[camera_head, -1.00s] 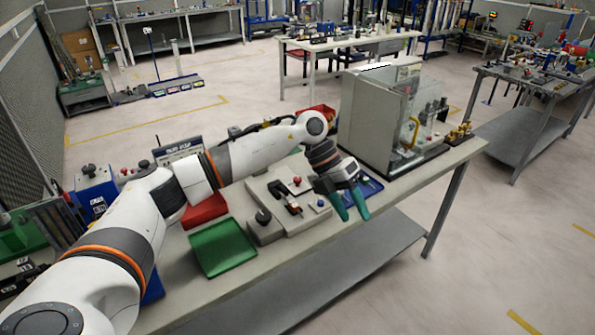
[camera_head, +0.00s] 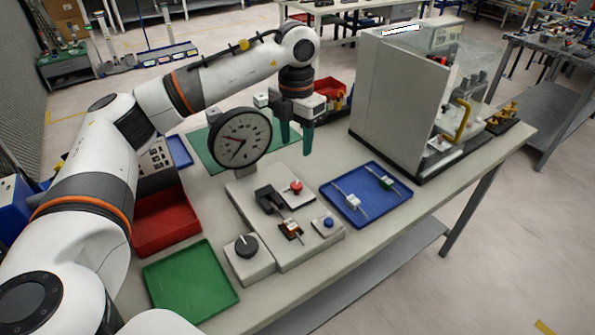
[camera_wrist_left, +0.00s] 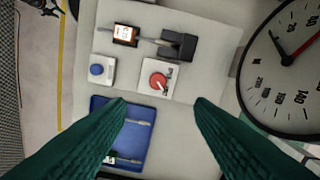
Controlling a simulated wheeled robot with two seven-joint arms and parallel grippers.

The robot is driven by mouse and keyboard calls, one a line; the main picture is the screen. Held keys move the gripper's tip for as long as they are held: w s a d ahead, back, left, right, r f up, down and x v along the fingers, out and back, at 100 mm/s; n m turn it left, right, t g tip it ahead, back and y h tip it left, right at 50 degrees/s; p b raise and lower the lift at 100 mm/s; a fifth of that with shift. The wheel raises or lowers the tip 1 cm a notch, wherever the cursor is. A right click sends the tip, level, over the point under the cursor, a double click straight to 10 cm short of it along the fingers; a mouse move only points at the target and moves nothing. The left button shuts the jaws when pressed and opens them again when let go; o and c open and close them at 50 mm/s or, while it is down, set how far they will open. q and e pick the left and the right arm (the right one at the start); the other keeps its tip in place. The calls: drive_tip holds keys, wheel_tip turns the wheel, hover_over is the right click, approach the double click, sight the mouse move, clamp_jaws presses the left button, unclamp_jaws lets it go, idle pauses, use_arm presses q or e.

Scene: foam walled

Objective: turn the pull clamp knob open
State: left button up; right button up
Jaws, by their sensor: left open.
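A red knob (camera_head: 295,187) sits on a white plate on the light grey pull fixture (camera_head: 240,192). In the left wrist view the red knob (camera_wrist_left: 158,81) is just beyond the fingertips, with marks on its plate. A black clamp block (camera_head: 268,199) is beside it, and a small part with an orange-brown body (camera_head: 290,229) lies in line with that block. A blue button (camera_head: 328,222) is nearby. My left gripper (camera_head: 296,140) is open and empty, its green fingers pointing down above and behind the red knob, apart from it. My right gripper is not in view.
A round dial gauge (camera_head: 240,138) stands close left of my left gripper. A black knob on a grey box (camera_head: 250,262) is in front. Blue tray (camera_head: 397,205), green tray (camera_head: 190,280) and red bin (camera_head: 165,222) flank the fixture. A machine enclosure (camera_head: 385,95) stands to the right.

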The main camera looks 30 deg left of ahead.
use_arm(q)
drive_tip(key=p, duration=0.1)
hover_over(296, 184)
drive_tip(key=f, duration=0.5)
drive_tip(key=shift+s+d+f, duration=0.1)
drive_tip(key=shift+s+f, duration=0.1)
wheel_tip(296, 184, down, 5)
drive_tip(key=shift+w+f+p, duration=0.15)
drive_tip(key=shift+p, duration=0.5)
drive_tip(key=shift+f, duration=0.45)
drive_tip(key=c, duration=0.9)
drive_tip(key=shift+c, duration=0.4)
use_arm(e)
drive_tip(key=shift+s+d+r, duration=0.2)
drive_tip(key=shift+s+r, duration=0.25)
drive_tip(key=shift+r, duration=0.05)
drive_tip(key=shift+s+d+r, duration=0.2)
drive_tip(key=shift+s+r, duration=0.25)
